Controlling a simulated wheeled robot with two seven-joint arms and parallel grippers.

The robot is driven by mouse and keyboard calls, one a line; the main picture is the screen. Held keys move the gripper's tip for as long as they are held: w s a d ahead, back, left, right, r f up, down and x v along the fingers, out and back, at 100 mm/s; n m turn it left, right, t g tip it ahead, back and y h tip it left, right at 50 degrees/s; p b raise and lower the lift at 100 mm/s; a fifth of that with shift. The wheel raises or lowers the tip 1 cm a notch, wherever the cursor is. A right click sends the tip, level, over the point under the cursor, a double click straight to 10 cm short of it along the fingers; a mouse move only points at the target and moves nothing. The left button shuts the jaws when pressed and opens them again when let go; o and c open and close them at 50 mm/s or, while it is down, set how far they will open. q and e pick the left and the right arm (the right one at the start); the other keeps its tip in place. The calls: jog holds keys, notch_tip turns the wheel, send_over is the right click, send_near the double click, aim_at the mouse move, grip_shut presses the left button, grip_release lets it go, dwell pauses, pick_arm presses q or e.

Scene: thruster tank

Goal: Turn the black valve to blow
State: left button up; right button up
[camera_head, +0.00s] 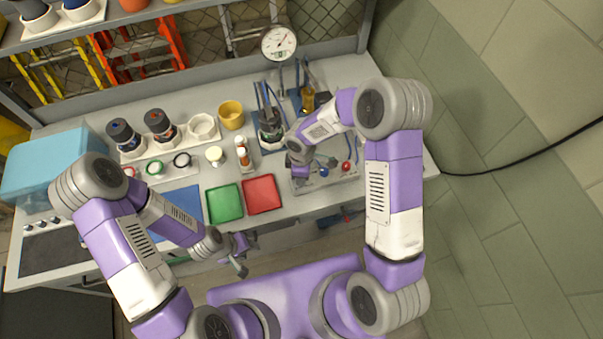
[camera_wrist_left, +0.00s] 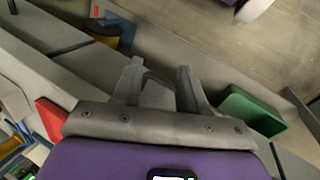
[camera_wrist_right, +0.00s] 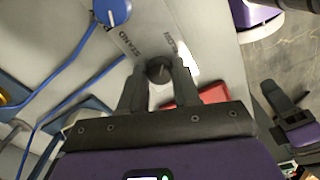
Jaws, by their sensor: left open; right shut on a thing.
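The black valve (camera_wrist_right: 158,68) is a small dark round knob on a grey panel (camera_wrist_right: 145,38) with printed lettering. In the right wrist view it sits between the fingertips of my right gripper (camera_wrist_right: 159,78), which is shut on it. In the head view my right gripper (camera_head: 300,168) reaches down onto the panel's left part and hides the black valve. The lettering is partly covered, so I cannot tell exactly where the valve points. My left gripper (camera_head: 238,258) is open and empty in front of the bench; its spread fingers show in the left wrist view (camera_wrist_left: 158,85).
A blue knob (camera_head: 323,172) and a red knob (camera_head: 346,166) sit on the same panel. A green tray (camera_head: 224,204) and a red tray (camera_head: 262,195) lie left of it. A dial gauge (camera_head: 279,43) and blue-hosed fittings (camera_head: 270,128) stand behind.

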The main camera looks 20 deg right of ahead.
jog(key=o, duration=1.1)
jog(key=shift+c, duration=0.2)
notch_tip(320, 180, up, 8)
jog(key=shift+f+p, duration=0.2)
jog(key=shift+p, duration=0.1)
